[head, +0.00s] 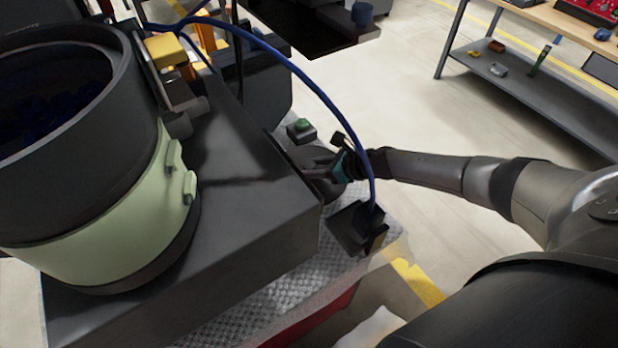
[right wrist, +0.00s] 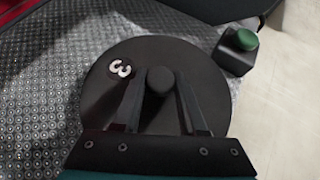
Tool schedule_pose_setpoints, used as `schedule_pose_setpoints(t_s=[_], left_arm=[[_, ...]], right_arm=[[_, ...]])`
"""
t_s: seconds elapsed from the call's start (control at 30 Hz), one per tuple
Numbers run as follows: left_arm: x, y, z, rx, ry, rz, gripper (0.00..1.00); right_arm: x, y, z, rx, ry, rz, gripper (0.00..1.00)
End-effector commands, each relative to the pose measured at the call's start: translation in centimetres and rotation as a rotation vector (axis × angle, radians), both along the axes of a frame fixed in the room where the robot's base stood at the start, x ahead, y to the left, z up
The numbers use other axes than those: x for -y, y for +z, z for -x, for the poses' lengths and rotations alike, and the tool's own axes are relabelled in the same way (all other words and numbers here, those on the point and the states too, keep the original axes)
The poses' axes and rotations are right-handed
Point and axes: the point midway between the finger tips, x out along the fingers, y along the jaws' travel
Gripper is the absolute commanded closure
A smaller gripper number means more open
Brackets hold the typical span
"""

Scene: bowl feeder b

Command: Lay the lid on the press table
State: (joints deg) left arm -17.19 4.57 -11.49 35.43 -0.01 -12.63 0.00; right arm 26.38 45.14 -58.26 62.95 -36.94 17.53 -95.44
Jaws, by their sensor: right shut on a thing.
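The lid (right wrist: 205,85) is a round dark disc with a central knob and a white marking like a 3. My right gripper (right wrist: 160,95) has its two fingers on either side of the knob and is shut on it. In the head view the right gripper (head: 325,164) is behind the dark housing, and the lid (head: 328,188) shows only in part below it. The lid is over or on a patterned metal plate (right wrist: 40,90); I cannot tell whether it touches. I cannot tell which surface is the press table. My left gripper is not in view.
A bowl feeder (head: 110,200) on a dark housing (head: 240,220) fills the left. A green button box (head: 301,130) stands close to the lid. A blue cable (head: 310,82) arches over to a small black box (head: 350,228) near the gripper. A workbench (head: 540,90) stands at the back right.

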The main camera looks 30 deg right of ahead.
Motion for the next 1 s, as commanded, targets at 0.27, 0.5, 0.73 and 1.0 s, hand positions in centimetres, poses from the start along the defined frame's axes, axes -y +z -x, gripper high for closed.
schedule_pose_setpoints(t_s=[0.27, 0.5, 0.73, 1.0], left_arm=[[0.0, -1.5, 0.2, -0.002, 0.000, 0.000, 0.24], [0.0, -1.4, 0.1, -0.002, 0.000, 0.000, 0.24], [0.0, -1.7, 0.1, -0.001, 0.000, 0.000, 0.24], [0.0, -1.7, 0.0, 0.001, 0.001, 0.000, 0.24]], right_arm=[[0.0, -3.0, -0.1, 0.001, -0.001, -0.002, 1.00], [0.0, -2.9, -0.1, 0.002, 0.000, -0.001, 1.00], [0.0, -3.3, 0.0, -0.001, 0.000, 0.001, 0.48], [0.0, -3.3, 0.0, -0.001, 0.000, 0.001, 0.29]])
